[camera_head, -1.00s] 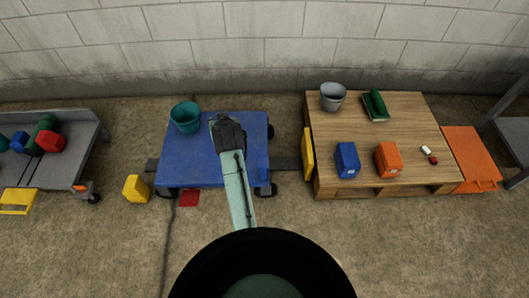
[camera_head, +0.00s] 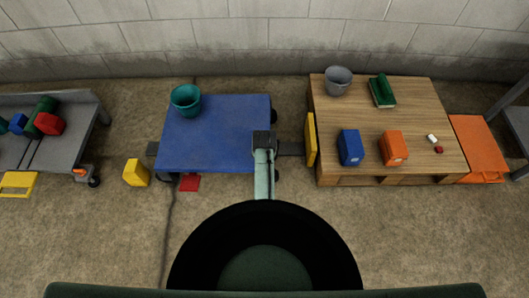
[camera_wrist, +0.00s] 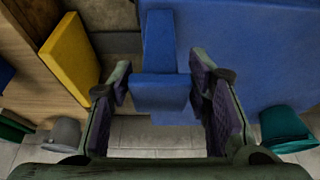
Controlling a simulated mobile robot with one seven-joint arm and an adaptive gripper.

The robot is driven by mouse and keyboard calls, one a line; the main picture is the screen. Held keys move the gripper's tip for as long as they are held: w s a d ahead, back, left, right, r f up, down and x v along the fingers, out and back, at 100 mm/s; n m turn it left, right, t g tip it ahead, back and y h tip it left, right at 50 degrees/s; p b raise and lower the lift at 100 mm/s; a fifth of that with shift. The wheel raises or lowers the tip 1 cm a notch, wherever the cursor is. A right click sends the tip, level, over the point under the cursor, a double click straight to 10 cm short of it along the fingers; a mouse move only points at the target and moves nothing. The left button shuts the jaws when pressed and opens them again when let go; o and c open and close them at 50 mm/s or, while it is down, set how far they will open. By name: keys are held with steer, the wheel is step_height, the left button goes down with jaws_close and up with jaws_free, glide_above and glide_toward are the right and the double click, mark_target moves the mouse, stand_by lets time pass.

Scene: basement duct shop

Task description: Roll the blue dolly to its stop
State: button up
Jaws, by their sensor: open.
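The blue dolly (camera_head: 215,125) stands on the floor over a dark rail (camera_head: 290,148). A yellow upright pad (camera_head: 310,138) is fixed at the rail's right end against the wooden pallet, and a gap separates it from the dolly. My gripper (camera_head: 264,140) is over the dolly's front right part and hides its upright blue handle. In the wrist view my gripper (camera_wrist: 160,68) is open, with its fingers on either side of the blue handle (camera_wrist: 160,92). I cannot tell whether they touch it. The yellow pad also shows there (camera_wrist: 70,58).
A teal bucket (camera_head: 186,101) stands on the dolly's back left corner. The pallet (camera_head: 375,120) carries a grey bucket (camera_head: 338,82), a blue box (camera_head: 350,147) and an orange box (camera_head: 393,149).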

steer(key=shift+w+f, duration=0.25)
steer(key=shift+f, duration=0.3)
jaws_close()
stand_by(0.4)
